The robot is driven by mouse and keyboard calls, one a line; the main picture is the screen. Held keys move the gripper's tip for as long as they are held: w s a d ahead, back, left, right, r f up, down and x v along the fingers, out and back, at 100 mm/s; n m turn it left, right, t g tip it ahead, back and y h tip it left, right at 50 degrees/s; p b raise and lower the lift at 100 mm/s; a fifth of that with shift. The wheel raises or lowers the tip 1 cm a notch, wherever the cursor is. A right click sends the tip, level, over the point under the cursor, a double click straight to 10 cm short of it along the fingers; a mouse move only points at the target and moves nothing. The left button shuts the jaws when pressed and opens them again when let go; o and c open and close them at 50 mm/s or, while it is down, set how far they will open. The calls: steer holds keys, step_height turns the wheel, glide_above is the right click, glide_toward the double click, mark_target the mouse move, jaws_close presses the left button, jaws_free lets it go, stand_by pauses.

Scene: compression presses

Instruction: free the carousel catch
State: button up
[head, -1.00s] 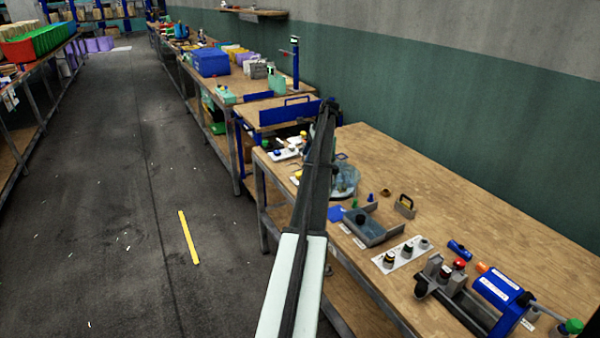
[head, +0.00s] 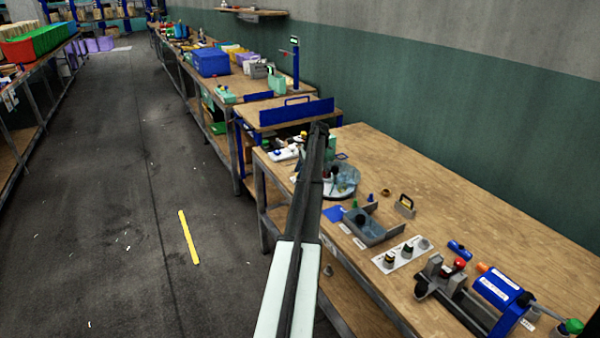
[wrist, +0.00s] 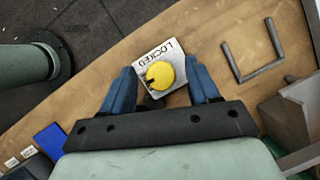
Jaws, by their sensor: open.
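The catch in the wrist view is a round yellow knob (wrist: 160,75) with a dark mark on its left side. It sits on a pale plate (wrist: 152,62) lettered LOCKED. My gripper (wrist: 162,87) is open, with one blue finger on each side of the knob. A gap shows between the knob and each finger, and nothing is held. Whether the fingertips are down at knob height cannot be told. In the head view my arm hides the gripper and the knob. A round clear-topped carousel (head: 343,182) shows just right of my arm.
A dark U-shaped bar (wrist: 252,65) lies right of the knob in the wrist view. A blue square (head: 334,213) and grey tray (head: 374,228) lie nearer on the bench. The bench's back right is bare.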

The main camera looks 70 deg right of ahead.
steer(key=c, duration=1)
steer(key=shift+n+y, duration=0.3)
steer(key=shift+n, duration=0.5)
steer(key=shift+c, duration=0.2)
steer(key=o, duration=1)
steer(key=shift+o, duration=0.2)
steer(key=shift+r, duration=0.1)
steer(key=v, duration=1.3)
steer(key=shift+r, duration=0.35)
steer(key=shift+s, duration=0.1)
